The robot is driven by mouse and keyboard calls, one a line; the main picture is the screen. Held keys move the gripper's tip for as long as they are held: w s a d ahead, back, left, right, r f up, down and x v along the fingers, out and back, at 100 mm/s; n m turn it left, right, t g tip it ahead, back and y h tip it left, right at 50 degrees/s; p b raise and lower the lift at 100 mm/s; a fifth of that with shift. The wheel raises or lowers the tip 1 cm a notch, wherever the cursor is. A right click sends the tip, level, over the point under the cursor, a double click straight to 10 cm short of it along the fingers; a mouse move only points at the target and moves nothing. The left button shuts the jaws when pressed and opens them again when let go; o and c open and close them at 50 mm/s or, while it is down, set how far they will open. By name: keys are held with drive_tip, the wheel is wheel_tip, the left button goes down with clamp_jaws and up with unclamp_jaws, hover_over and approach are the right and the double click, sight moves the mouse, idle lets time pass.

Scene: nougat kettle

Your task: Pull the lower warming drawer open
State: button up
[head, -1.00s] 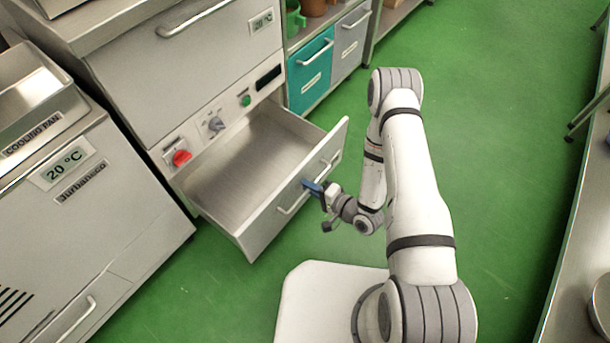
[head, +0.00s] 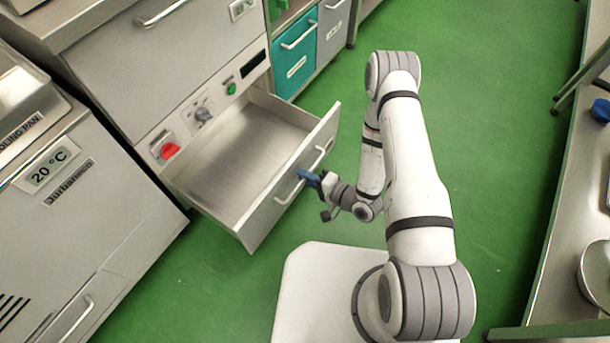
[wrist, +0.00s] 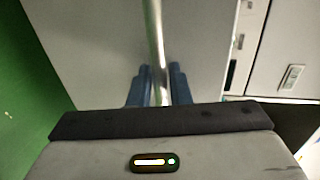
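The lower warming drawer (head: 245,240) stands well open below the control panel, and its metal inside is empty. Its bar handle (head: 290,193) runs along the front face. My gripper (head: 308,177) is at the handle, near the middle of the drawer front. In the wrist view the handle bar (wrist: 154,45) passes between the two blue fingers (wrist: 160,85), which sit close on either side of it. The gripper looks shut on the bar. The fingertips' contact with the bar is partly hidden.
A red switch (head: 168,150) and a green button (head: 231,88) are on the panel above the drawer. The cooling pan cabinet (head: 85,220) stands at the left. A steel table (head: 560,250) is on the right. Green floor (head: 490,130) is clear between.

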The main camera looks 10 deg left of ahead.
drive_tip(key=p+v, duration=0.2)
drive_tip(key=v, duration=0.5)
drive_tip(key=shift+d, duration=0.25)
drive_tip(key=shift+s+r, duration=0.1)
